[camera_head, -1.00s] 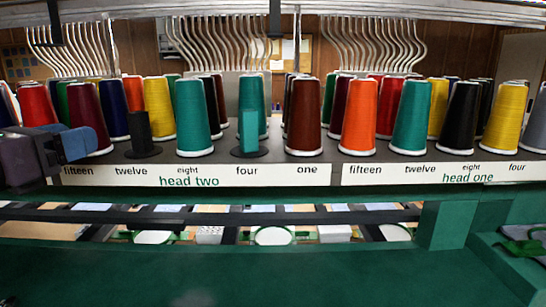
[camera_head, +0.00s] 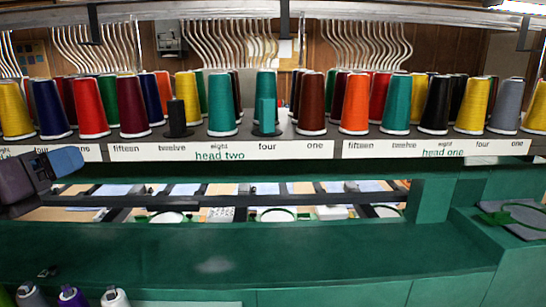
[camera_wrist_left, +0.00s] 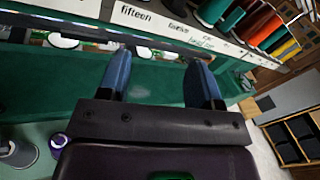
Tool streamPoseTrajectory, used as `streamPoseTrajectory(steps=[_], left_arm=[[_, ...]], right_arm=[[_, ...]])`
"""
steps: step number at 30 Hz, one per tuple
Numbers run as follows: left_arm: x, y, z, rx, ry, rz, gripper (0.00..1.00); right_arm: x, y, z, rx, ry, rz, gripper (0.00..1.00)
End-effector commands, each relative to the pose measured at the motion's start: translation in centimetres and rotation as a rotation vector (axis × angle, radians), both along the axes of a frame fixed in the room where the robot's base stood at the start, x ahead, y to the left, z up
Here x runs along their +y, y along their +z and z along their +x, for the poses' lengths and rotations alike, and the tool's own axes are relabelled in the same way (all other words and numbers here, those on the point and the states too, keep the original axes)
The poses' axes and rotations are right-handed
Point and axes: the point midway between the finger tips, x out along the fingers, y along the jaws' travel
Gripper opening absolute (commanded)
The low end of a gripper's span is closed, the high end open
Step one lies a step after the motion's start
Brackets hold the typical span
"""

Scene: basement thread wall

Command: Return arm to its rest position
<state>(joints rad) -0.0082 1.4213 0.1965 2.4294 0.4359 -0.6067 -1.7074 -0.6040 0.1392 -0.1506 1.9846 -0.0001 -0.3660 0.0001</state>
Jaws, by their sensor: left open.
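My left gripper (camera_head: 76,160) is at the left of the head view, in front of and slightly below the white label strip (camera_head: 225,151). Its two blue fingers are apart in the left wrist view (camera_wrist_left: 160,75), with nothing between them. The thread rack holds a row of coloured cones, including a teal cone (camera_head: 221,105) at eight and a maroon cone (camera_head: 132,107) at fifteen under head two. A bare black post (camera_head: 177,118) stands at twelve. A narrow teal post (camera_head: 267,115) stands at four, in front of a teal cone. My right gripper is not in view.
A green ledge (camera_head: 215,262) runs along the front and is mostly clear. White and purple cones (camera_head: 72,297) stand at the lower left. A green block (camera_head: 430,200) rises at the right.

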Motion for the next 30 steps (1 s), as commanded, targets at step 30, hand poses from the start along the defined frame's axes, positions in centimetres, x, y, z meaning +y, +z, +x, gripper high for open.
streamPoseTrajectory(steps=[30], left_arm=[[2.7,-41.8,-7.7,0.535,0.581,-1.942,0.59]], right_arm=[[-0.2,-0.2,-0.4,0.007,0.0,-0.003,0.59]])
